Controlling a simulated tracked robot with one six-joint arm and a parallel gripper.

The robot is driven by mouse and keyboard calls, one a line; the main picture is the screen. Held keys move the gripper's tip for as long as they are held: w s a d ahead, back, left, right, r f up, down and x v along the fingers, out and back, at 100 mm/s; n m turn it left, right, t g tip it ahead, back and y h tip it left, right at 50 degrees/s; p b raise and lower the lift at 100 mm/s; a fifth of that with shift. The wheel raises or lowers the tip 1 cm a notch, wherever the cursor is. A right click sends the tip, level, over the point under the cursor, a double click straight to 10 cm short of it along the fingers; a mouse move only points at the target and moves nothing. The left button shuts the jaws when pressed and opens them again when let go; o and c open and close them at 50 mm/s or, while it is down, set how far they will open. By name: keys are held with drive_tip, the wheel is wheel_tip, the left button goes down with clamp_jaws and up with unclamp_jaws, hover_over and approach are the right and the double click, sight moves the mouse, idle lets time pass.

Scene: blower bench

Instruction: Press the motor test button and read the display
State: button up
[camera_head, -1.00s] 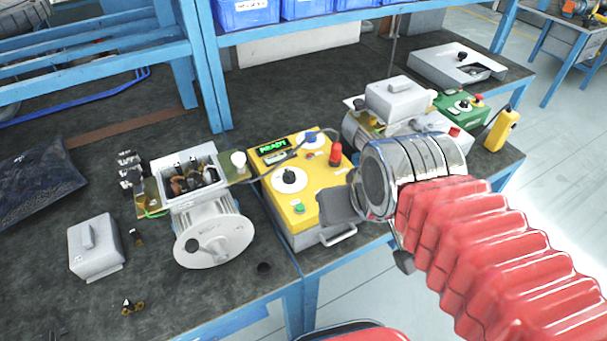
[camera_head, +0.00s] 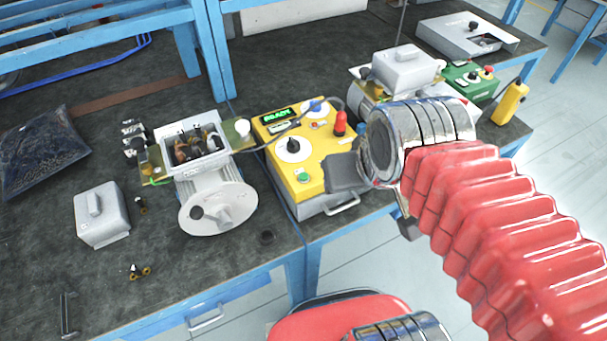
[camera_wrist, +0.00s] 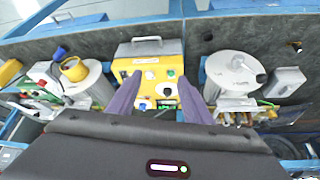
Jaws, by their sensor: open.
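The yellow test box (camera_head: 328,150) stands near the bench's front edge. It carries a green-lit display (camera_head: 281,115) that appears to read READY, a black knob on a white dial (camera_head: 292,147), a green button (camera_head: 303,177) and a red knob or lamp (camera_head: 340,123). In the head view my gripper (camera_head: 347,172) hovers at the box's right side; its dark finger covers part of the box. In the wrist view my gripper (camera_wrist: 160,78) is open, its two fingers apart over the box (camera_wrist: 150,48), with the green button (camera_wrist: 171,73) between the tips. Contact is not visible.
An open grey motor (camera_head: 215,190) stands left of the box, with a loose grey cover (camera_head: 101,213) and small parts (camera_head: 139,271) beside it. A cable crosses to the box. Another motor (camera_head: 400,70) and a green control box (camera_head: 470,80) are at the back right.

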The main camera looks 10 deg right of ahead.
clamp_jaws()
idle(0.3)
idle(1.2)
